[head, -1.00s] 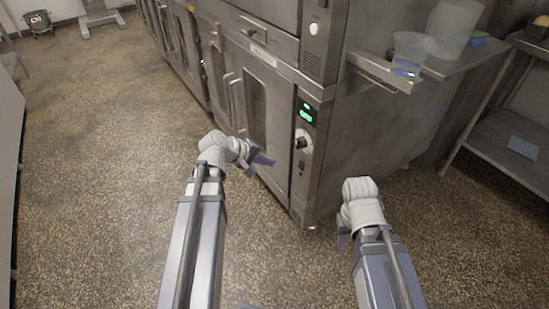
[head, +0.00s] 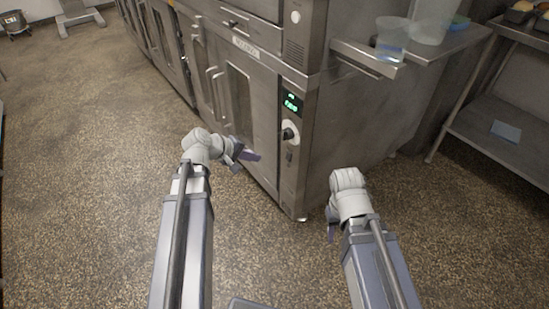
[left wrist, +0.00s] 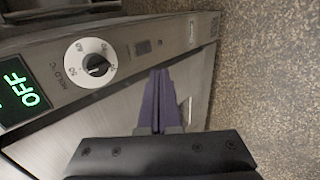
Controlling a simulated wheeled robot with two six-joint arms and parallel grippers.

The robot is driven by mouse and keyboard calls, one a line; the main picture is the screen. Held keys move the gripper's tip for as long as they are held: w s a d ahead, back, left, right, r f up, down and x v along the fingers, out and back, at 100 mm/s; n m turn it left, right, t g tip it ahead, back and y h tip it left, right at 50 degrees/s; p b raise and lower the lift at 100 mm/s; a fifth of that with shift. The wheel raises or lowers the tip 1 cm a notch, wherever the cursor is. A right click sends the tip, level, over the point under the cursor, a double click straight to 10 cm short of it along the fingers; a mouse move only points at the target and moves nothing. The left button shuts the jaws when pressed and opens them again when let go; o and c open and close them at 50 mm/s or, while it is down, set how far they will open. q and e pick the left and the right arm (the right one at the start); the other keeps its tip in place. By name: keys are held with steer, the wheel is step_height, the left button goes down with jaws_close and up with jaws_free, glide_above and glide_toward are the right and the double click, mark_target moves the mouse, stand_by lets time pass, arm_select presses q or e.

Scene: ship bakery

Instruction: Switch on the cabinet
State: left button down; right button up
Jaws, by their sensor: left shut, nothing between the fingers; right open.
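The steel cabinet (head: 258,118) has a narrow control panel on its front right edge. The panel carries a green display (head: 292,103), a round white dial with a black knob (head: 290,132), and a small dark switch (head: 289,156) below it. In the left wrist view, the display (left wrist: 22,92) reads OFF, the dial (left wrist: 90,63) is large, and the switch (left wrist: 143,47) lies beyond the fingertips. My left gripper (head: 255,156) is shut and empty, left of the switch and apart from it; its fingers (left wrist: 160,78) point towards the panel. My right gripper (head: 331,222) is open, low beside the cabinet's right side.
A side shelf (head: 375,60) with a clear plastic jug (head: 391,40) juts out above my right arm. A steel rack (head: 500,135) stands at the right. The speckled floor (head: 90,180) at the left is open.

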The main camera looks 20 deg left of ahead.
mark_target(287, 158)
arm_select(q)
steer(key=shift+w+d+r+b+x, duration=0.2)
steer(key=shift+b+x, duration=0.95)
steer(key=shift+x, duration=1.05)
steer(key=shift+w+d+r+b+x, duration=0.3)
steer(key=shift+b+x, duration=0.9)
steer(key=shift+x, duration=0.95)
steer(key=shift+w+r+b+x, duration=0.1)
steer(key=shift+r+b+x, duration=0.2)
steer(key=shift+b+x, duration=1.4)
steer(key=shift+w+d+f+p, duration=0.2)
steer(key=shift+w+f+p, duration=0.1)
steer(key=shift+p, duration=0.25)
steer(key=shift+w+d+f, duration=0.15)
